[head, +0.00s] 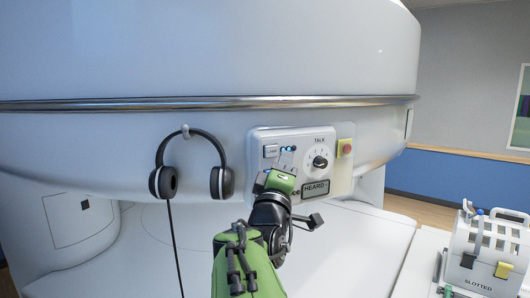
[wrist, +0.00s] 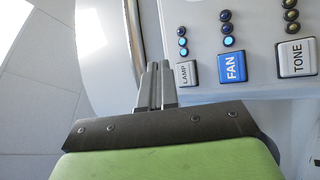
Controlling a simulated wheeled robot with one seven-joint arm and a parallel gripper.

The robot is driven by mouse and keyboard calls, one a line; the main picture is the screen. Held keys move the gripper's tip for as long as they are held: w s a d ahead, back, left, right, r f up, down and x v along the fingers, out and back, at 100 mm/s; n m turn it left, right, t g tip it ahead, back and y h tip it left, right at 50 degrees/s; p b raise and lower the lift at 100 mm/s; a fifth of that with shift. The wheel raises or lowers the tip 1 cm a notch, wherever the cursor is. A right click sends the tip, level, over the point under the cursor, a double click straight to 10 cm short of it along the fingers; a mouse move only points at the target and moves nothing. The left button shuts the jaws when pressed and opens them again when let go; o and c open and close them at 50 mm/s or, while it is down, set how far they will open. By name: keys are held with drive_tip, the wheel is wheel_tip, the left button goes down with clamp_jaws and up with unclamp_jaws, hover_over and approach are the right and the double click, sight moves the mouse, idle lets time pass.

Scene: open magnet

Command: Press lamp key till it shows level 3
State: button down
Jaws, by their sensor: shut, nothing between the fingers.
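The lamp key (wrist: 186,73) is a small white key marked LAMP in the wrist view. Beside it is a row of three small lights (wrist: 183,43); the two nearer the key glow blue and the far one is dark. The lamp key also shows at the panel's upper left in the head view (head: 270,151). My gripper (wrist: 157,68) is shut and empty, its fingertips just left of the lamp key in the wrist view. I cannot tell whether they touch the panel. In the head view my gripper (head: 286,162) hides the lower keys.
A blue FAN key (wrist: 232,67) and a white TONE key (wrist: 297,57) sit beside the lamp key. The panel also has a TALK knob (head: 320,162), a HEARD plate (head: 315,188) and a red button (head: 347,149). Headphones (head: 222,181) hang at left. A slotted caddy (head: 490,240) stands at right.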

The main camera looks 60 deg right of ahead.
sight(278, 147)
drive_tip(key=shift+w+d, duration=0.45)
drive_tip(key=shift+w, duration=0.2)
drive_tip(key=shift+w+d, duration=0.4)
drive_tip(key=shift+w, duration=0.2)
idle(1.1)
drive_tip(key=shift+w+d, duration=0.25)
drive_tip(key=shift+w, duration=0.05)
drive_tip(key=shift+w+d, duration=0.25)
drive_tip(key=shift+w, duration=0.15)
idle(0.7)
drive_tip(key=shift+s, duration=0.1)
drive_tip(key=shift+s+a+b, duration=0.45)
drive_tip(key=shift+s+a, duration=0.05)
drive_tip(key=shift+s, duration=0.1)
drive_tip(key=s+a, duration=0.1)
drive_tip(key=s, duration=0.1)
drive_tip(key=s+a+b, duration=0.1)
drive_tip(key=s+a, duration=0.1)
idle(0.6)
